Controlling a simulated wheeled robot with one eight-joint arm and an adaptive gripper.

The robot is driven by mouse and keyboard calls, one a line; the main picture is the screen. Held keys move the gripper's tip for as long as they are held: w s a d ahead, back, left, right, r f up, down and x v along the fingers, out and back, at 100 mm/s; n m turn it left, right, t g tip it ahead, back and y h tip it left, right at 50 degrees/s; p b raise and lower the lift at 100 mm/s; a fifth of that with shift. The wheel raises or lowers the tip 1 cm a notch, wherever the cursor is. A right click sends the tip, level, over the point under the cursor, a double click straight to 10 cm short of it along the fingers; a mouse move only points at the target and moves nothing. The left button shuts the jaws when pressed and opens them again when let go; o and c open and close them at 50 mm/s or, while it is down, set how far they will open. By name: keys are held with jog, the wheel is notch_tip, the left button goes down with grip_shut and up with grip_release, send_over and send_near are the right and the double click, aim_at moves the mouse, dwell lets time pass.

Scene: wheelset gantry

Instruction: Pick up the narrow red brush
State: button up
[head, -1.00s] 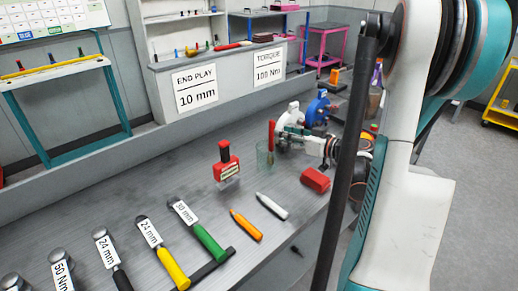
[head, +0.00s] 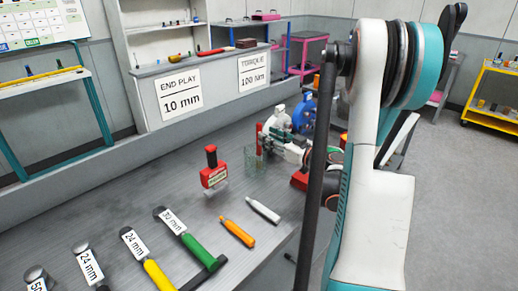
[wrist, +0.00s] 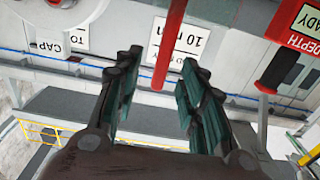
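The narrow red brush (head: 259,136) stands upright in a clear cup (head: 250,160) on the grey bench, as seen in the head view. My gripper (head: 270,138) is at the brush's right side, close to it. In the wrist view the picture is upside down, and a red rod, the brush (wrist: 168,45), hangs from the top edge between the two fingers of my gripper (wrist: 157,85). The fingers are wide apart, with a gap on each side of the rod. The brush's lower part is hidden or blurred by the cup.
A red depth gauge with a black handle (head: 213,170) stands left of the cup. A white pen-like tool (head: 263,210), an orange one (head: 237,233) and several labelled wrenches lie in front. A red block (head: 299,180) lies to the right. A blue item (head: 303,115) stands behind my gripper.

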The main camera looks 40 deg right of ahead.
aim_at(258, 126)
jog(key=w, duration=0.1)
jog(key=w+b, duration=0.1)
jog(key=w, duration=0.3)
jog(key=shift+w+a+b, duration=0.15)
jog(key=shift+a+b, duration=0.2)
jog(key=shift+b, duration=0.05)
jog(key=shift+r, duration=0.1)
grip_shut()
